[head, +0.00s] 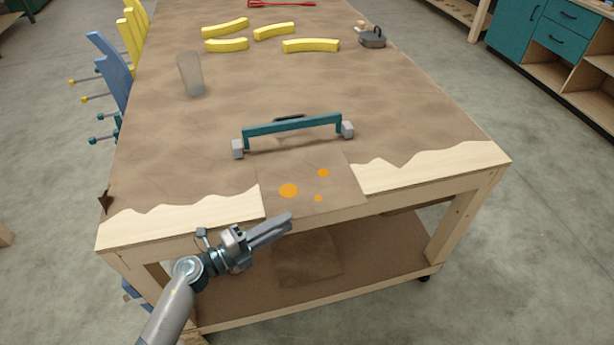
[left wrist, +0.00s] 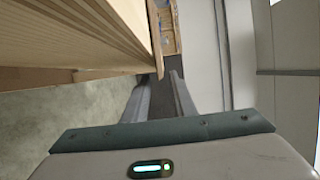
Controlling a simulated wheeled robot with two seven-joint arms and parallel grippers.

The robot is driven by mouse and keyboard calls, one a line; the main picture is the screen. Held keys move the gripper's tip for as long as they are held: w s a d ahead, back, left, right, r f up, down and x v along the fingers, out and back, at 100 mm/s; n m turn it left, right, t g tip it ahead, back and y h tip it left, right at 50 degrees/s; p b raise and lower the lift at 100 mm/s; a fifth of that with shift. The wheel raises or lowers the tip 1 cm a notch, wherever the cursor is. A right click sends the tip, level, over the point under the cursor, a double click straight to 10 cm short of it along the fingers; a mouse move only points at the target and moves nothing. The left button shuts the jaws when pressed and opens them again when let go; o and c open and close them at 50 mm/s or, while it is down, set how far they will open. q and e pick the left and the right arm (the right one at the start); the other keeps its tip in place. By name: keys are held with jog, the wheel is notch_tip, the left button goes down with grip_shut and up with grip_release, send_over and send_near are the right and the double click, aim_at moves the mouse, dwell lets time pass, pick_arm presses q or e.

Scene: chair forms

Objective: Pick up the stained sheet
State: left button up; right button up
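The stained sheet (head: 306,181) is brown with several orange spots. It lies flat at the front edge of the workbench, between two bare strips of pale wood. My left gripper (head: 288,222) is just in front of the bench's front edge, close to the sheet's near edge and apart from it. Its two fingers point to the right in the head view. In the left wrist view the fingers (left wrist: 160,75) stand apart with an empty gap between them. The sheet cannot be made out in the left wrist view. My right gripper is not in view.
A teal bar handle with grey end blocks (head: 292,125) lies just behind the sheet. A translucent cup (head: 190,74), several yellow curved pieces (head: 311,46) and a grey weight-like object (head: 372,38) stand farther back. Blue (head: 108,62) and yellow chair parts line the left side.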

pick_arm(q)
jog(key=x, duration=0.3)
jog(key=shift+d+p, duration=0.1)
jog(key=shift+p, duration=0.3)
grip_shut()
